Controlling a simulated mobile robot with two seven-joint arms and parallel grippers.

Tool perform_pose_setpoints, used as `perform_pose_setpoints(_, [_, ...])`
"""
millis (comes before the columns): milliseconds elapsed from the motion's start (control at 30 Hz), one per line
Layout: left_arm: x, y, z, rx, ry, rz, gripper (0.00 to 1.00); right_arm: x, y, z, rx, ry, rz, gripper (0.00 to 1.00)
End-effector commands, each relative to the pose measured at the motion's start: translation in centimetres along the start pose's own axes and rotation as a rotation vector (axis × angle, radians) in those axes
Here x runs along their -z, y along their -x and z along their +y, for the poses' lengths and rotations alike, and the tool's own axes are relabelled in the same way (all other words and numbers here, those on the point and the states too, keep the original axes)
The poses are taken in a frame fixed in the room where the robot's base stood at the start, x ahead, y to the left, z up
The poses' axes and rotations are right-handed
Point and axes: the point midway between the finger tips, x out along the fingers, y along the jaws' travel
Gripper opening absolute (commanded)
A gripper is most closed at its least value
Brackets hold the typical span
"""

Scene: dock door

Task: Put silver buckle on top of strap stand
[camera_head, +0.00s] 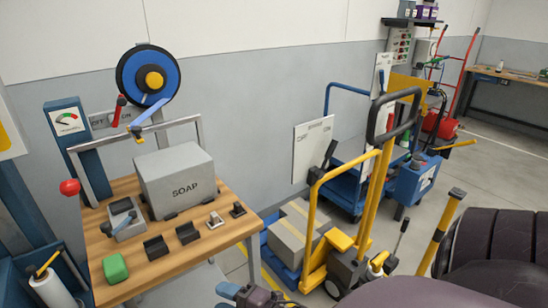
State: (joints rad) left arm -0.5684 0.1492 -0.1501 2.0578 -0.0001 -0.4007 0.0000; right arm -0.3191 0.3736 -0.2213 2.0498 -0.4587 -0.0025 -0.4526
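A small silver buckle (215,220) lies on the wooden workbench (165,268), in front of the right end of the grey box marked SOAP. A similar black piece (237,210) lies just right of it. A blue reel with a black rim and yellow hub (148,75) stands behind the bench with a blue strap hanging from it; I take this as the strap stand, though its base is hidden. Dark mauve parts of my own body fill the lower right. No gripper fingertips can be made out, and nothing of mine touches the buckle.
The grey SOAP box (176,180) fills the back of the bench. Black brackets (157,247), a green block (115,268) and a grey device (123,219) lie around it. A yellow hand truck (345,220) and a carton (298,228) stand right of the bench.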

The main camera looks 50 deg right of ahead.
Motion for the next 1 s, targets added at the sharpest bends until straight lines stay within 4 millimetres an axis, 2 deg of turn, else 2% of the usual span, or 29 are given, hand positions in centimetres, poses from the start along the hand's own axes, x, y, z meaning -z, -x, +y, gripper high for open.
perform_pose_setpoints(33, [-0.2,0.1,0.0,0.000,0.000,-0.003,0.43,-1.3,1.8,-2.0,0.038,-0.204,-0.117,0.44])
perform_pose_setpoints(100, [-0.4,0.1,0.0,0.001,0.000,-0.007,0.43,-2.9,4.2,-4.6,0.077,-0.476,-0.268,0.44])
perform_pose_setpoints(200, [-0.6,0.2,-0.1,0.001,0.001,-0.012,0.43,-4.0,7.4,-7.9,0.110,-0.787,-0.445,0.44])
perform_pose_setpoints(333, [-0.6,0.2,-0.1,0.001,0.001,-0.013,0.43,-4.3,10.1,-10.5,0.126,-1.035,-0.586,0.44])
perform_pose_setpoints(500, [-0.5,0.1,0.0,0.001,0.001,-0.010,0.43,-4.2,11.1,-11.5,0.130,-1.127,-0.638,0.44])
perform_pose_setpoints(667, [-0.2,0.0,0.0,0.000,0.002,-0.005,0.43,-4.3,11.0,-11.4,0.131,-1.124,-0.636,0.44])
perform_pose_setpoints(800, [0.7,0.1,0.0,0.001,0.004,0.011,0.43,-4.1,11.0,-11.0,0.127,-1.122,-0.631,0.44])
perform_pose_setpoints(1000, [0.5,0.0,0.1,0.001,0.005,0.010,0.43,-4.2,11.1,-11.2,0.129,-1.121,-0.633,0.44])
